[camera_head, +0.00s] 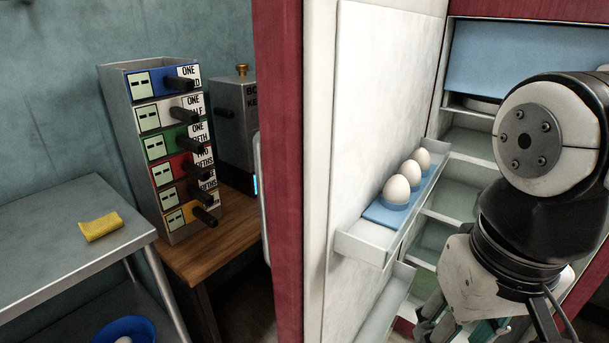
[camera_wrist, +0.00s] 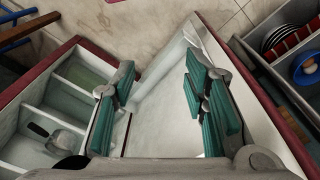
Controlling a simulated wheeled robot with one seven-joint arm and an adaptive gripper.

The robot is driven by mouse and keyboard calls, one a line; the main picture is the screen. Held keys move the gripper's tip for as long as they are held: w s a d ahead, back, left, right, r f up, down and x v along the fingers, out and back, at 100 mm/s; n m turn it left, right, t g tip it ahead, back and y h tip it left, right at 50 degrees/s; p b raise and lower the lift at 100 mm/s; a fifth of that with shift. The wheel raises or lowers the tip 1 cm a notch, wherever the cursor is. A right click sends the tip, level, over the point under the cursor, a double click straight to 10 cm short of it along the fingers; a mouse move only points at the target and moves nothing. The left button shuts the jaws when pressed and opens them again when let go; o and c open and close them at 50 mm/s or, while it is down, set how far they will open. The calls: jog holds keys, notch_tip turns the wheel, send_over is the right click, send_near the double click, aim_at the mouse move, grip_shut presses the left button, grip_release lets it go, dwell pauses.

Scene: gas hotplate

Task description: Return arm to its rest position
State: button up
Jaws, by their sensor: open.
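My gripper (camera_wrist: 157,82) shows in the wrist view with its two teal-padded fingers spread apart and nothing between them. In the head view my arm fills the right side, and the gripper (camera_head: 462,328) hangs low at the bottom edge, partly cut off. It is in front of the open fridge (camera_head: 447,195), near the inner side of the fridge door (camera_head: 375,90). In the wrist view the fridge shelves (camera_wrist: 40,125) lie to the left of the fingers, and the pale door panel lies behind and between them.
Several eggs (camera_head: 397,190) sit in a door shelf (camera_head: 362,247) close to my arm. A drawer stack (camera_head: 115,100) stands on a wooden table (camera_head: 215,245) at left. A metal table (camera_head: 60,235) holds a yellow cloth (camera_head: 101,227). The wrist view shows a dish rack (camera_wrist: 285,45) at right.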

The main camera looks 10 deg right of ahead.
jog(key=shift+n+g+y, duration=0.3)
jog(key=shift+n+g, duration=0.1)
jog(key=shift+n, duration=0.5)
jog(key=s, duration=0.1)
jog(key=s+a, duration=0.1)
jog(key=s, duration=0.2)
jog(key=shift+s+a+r, duration=0.1)
jog(key=shift+s+a, duration=0.1)
jog(key=shift+a, duration=0.2)
